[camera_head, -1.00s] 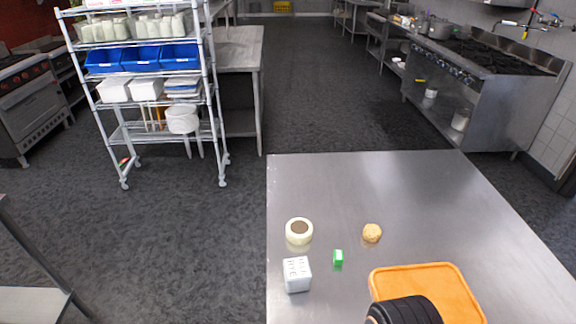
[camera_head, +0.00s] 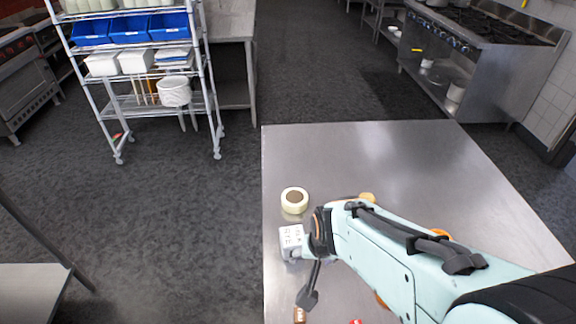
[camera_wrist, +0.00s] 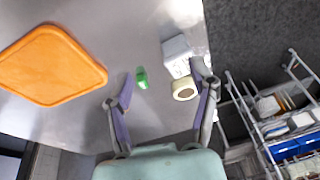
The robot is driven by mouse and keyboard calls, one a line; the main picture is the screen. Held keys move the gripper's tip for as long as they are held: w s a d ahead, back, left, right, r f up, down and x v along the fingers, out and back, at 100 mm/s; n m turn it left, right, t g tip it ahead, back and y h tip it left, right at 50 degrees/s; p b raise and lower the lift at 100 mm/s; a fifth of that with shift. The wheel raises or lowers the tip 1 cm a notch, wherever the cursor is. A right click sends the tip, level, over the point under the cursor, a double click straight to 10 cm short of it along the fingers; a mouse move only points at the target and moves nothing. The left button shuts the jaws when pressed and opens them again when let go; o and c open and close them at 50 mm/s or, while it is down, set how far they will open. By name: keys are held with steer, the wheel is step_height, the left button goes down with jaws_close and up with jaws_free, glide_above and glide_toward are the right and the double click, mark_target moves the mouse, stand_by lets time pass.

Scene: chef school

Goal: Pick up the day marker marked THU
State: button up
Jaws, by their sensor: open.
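A small green block (camera_wrist: 142,78) lies on the steel table in the wrist view, between the lines of my fingers. My arm hides it in the head view. A white box with dark lettering (camera_head: 291,241) stands at the table's left side and also shows in the wrist view (camera_wrist: 176,48). I cannot read THU on either one. My gripper (camera_wrist: 160,92) is open and empty above the table, with its fingers spread wide. In the head view my gripper (camera_head: 301,274) is beside the white box and partly overlaps it.
A cream roll with a brown centre (camera_head: 294,200) sits behind the white box; it appears near one fingertip in the wrist view (camera_wrist: 185,88). An orange board (camera_wrist: 52,66) and a tan lump (camera_head: 367,197) share the steel table (camera_head: 400,150). The far table is clear.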

step_height(320, 180, down, 5)
steer(key=g, duration=0.1)
steer(key=n+g, duration=0.1)
steer(key=g, duration=0.2)
glide_above(300, 311)
steer(key=shift+h, duration=0.3)
step_height(300, 311, down, 7)
steer(key=shift+r, duration=0.1)
step_height(300, 311, down, 5)
steer(key=shift+r, duration=0.1)
steer(key=shift+f, duration=0.7)
steer(key=c, duration=1)
